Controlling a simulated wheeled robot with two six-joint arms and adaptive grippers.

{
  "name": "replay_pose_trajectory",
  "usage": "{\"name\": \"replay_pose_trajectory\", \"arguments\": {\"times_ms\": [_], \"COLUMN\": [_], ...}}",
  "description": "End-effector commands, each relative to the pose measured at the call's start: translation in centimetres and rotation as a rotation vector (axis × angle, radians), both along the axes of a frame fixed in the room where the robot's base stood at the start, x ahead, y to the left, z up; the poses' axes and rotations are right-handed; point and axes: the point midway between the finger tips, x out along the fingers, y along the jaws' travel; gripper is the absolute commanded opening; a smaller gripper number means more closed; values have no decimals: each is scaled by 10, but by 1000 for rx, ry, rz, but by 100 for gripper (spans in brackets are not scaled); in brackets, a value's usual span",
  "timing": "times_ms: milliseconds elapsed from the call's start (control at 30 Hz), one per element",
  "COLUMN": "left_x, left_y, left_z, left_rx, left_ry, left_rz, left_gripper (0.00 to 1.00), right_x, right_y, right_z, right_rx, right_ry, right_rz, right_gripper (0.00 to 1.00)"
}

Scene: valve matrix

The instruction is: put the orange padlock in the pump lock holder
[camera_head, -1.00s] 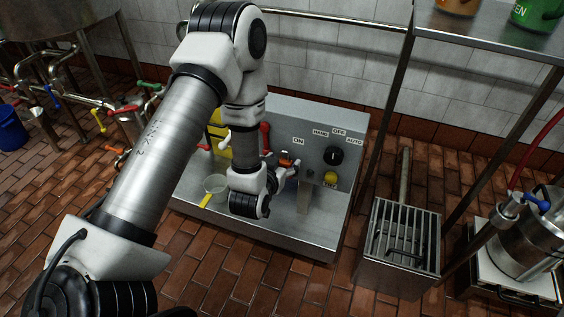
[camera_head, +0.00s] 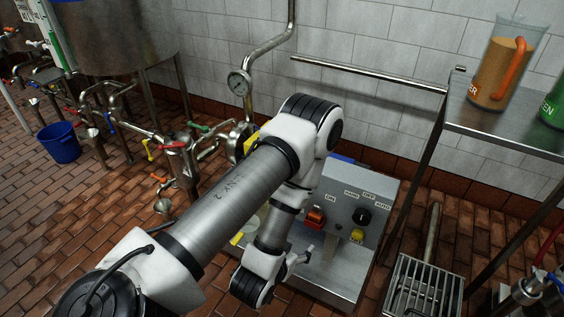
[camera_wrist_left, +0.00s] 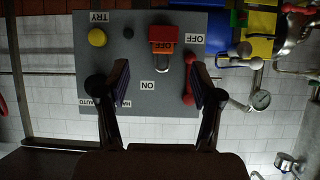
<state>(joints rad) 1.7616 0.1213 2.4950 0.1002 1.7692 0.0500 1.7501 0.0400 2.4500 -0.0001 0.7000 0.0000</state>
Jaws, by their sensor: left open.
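The orange padlock (camera_head: 314,221) is at the front of the grey pump panel (camera_head: 345,195), left of the black knob. In the upside-down left wrist view, the padlock (camera_wrist_left: 162,48) has its metal shackle toward the ON label, against a red block that I take as the pump lock holder (camera_wrist_left: 163,32). Whether the shackle passes through the holder is unclear. My left gripper (camera_head: 300,259) is open and empty, in front of the panel and apart from the padlock. Its spread fingers (camera_wrist_left: 160,85) show in the wrist view. My right gripper is not in view.
A black knob (camera_head: 363,216) and yellow button (camera_head: 357,235) are on the panel to the right. A metal grate box (camera_head: 425,285) stands right of the pump unit. A steel shelf (camera_head: 500,125) holds jugs. Pipes and valves (camera_head: 180,145) are at left.

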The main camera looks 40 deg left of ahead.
Motion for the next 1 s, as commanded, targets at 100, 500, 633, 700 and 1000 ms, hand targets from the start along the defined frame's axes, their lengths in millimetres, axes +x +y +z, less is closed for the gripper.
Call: {"name": "replay_pose_trajectory", "arguments": {"times_ms": [100,500,633,700,1000], "left_x": [-36,-165,-164,-164,-164], "left_y": [-18,-52,-52,-52,-52], "left_z": [-55,-113,-113,-113,-113], "left_rx": [-58,-141,-141,-141,-141], "left_ry": [312,1033,1031,1030,1028], "left_rz": [-47,-169,-167,-167,-167], "left_gripper": [66,66,66,66,66], "right_x": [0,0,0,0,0], "right_y": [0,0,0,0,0], "right_z": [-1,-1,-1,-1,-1], "right_rx": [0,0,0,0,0], "right_ry": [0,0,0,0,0], "right_rz": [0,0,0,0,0], "right_gripper": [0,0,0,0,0]}}
